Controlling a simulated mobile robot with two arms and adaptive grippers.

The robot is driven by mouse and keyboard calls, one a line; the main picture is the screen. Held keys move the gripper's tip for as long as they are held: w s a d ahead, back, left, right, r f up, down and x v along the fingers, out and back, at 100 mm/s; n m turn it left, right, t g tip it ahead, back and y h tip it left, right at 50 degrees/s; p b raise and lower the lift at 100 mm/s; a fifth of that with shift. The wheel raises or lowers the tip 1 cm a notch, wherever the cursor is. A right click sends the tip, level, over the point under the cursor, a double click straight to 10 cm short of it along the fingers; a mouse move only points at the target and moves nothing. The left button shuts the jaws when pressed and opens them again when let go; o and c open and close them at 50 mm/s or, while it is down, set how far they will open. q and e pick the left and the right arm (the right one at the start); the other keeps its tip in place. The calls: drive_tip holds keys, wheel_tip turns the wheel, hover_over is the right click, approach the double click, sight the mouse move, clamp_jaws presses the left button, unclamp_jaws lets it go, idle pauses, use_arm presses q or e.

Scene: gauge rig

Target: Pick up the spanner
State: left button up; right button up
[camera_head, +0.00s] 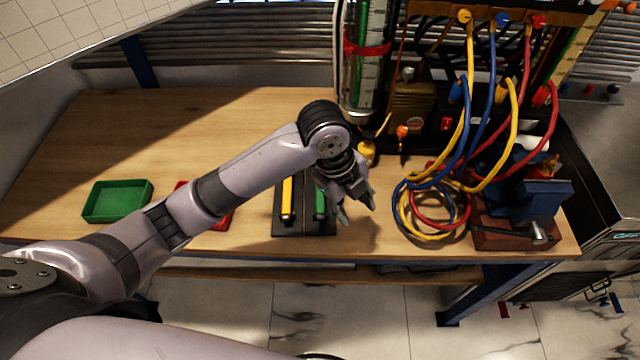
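I cannot make out a spanner for certain in the head view. A dark holder (289,229) near the bench's front edge carries a yellow-handled tool (288,198) and a green-handled tool (320,206); I cannot tell what kind of tools they are. My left gripper (357,209) points down just right of the green-handled tool, fingers apart, with nothing seen between them. My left arm crosses the bench and hides part of its surface and the holder's far end. My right gripper is not in view.
A green tray (117,202) and a partly hidden red tray (222,221) are on the wooden bench (85,150). Coiled yellow, blue and red hoses (432,212) lie right of my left gripper, beside a blue vise (541,199). The gauge rig (372,70) stands behind.

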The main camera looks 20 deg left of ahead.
use_arm(q)
drive_tip(key=w+a+r+m+g+y, duration=0.1)
drive_tip(key=w+a+r+m+y, duration=0.1)
drive_tip(key=w+a+r+m, duration=0.3)
drive_tip(key=w+a+r+m+y, duration=0.1)
drive_tip(key=w+a+r+m, duration=0.15)
drive_tip(key=r, duration=0.35)
drive_tip(key=f, duration=0.3)
drive_tip(key=f+p, duration=0.1)
drive_tip(key=f, duration=0.3)
drive_tip(key=a+f+p, duration=0.1)
drive_tip(key=f, duration=0.3)
drive_tip(key=shift+f, duration=0.1)
drive_tip(key=f, duration=0.1)
drive_tip(key=f+p, duration=0.1)
drive_tip(key=f, duration=0.2)
drive_tip(key=shift+s+a+f, duration=0.25)
drive_tip(key=shift+a+f, duration=0.1)
drive_tip(key=shift+a, duration=0.05)
drive_tip(key=shift+f, duration=0.4)
drive_tip(key=shift+c, duration=0.8)
clamp_jaws()
